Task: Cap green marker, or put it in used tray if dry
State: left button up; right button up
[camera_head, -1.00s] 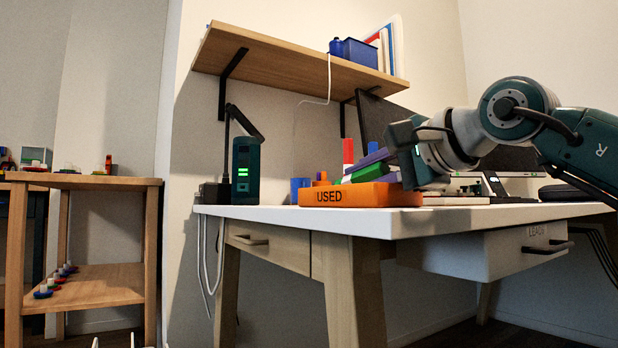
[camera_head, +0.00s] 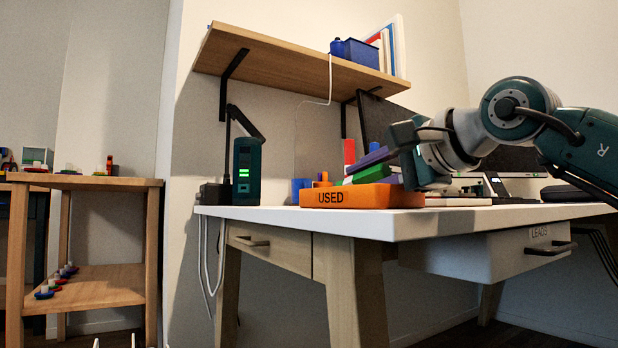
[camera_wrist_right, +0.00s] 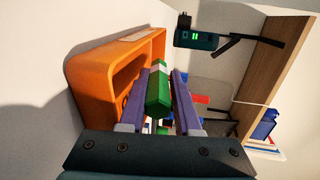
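My right gripper (camera_head: 378,168) is over the desk, just above the orange tray marked USED (camera_head: 345,196). Its two purple fingers, also seen in the right wrist view (camera_wrist_right: 160,90), are shut on the green marker (camera_wrist_right: 157,95). The marker is green with a white band and lies along the fingers. In the head view the green marker (camera_head: 371,174) shows tilted slightly above the tray rim. The wrist view shows the tray (camera_wrist_right: 90,85) to the left of the marker. I cannot tell whether the marker is capped. My left gripper is not in view.
A red block-like thing (camera_head: 349,150) and a blue cup (camera_head: 298,190) stand behind the tray. A dark device with green lights (camera_head: 246,170) is at the desk's left end. A wall shelf (camera_head: 290,65) hangs above. The desk's front edge is clear.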

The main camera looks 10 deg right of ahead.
jog(key=shift+r+p, duration=0.4)
jog(key=shift+p, duration=0.3)
jog(key=shift+s+r+p, duration=0.2)
jog(key=shift+r+p, duration=0.5)
jog(key=shift+r, duration=0.2)
notch_tip(320, 180, up, 2)
jog(key=shift+w+p, duration=0.1)
jog(key=shift+p, duration=0.6)
jog(key=shift+r+p, duration=1.25)
jog(key=shift+r, duration=0.3)
